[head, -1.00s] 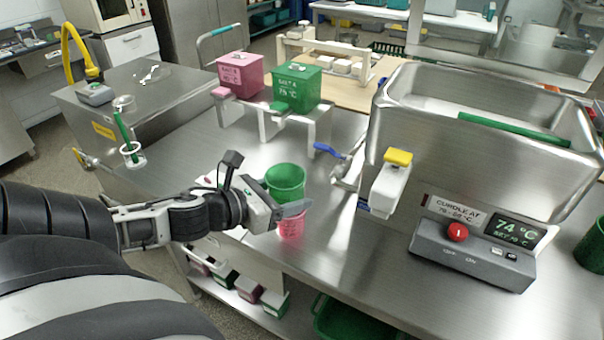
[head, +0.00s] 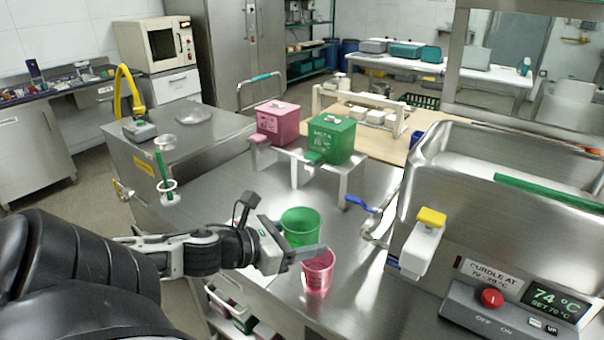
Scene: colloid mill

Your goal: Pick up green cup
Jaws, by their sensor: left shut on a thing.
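The green cup (head: 300,222) is upright, near the front edge of the steel bench. My left gripper (head: 304,252) reaches in from the left and is shut on it; one finger crosses in front of the cup's lower part. The cup's base is hidden behind the gripper, so I cannot tell how far it is off the bench. A pink cup (head: 318,272) stands just in front and to the right of the finger. My right gripper is not in view.
A pink box (head: 277,122) and a green box (head: 331,139) sit on a raised stand behind. A steel vat (head: 470,160) with a blue-handled valve (head: 358,203) and a control box (head: 500,308) fill the right.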

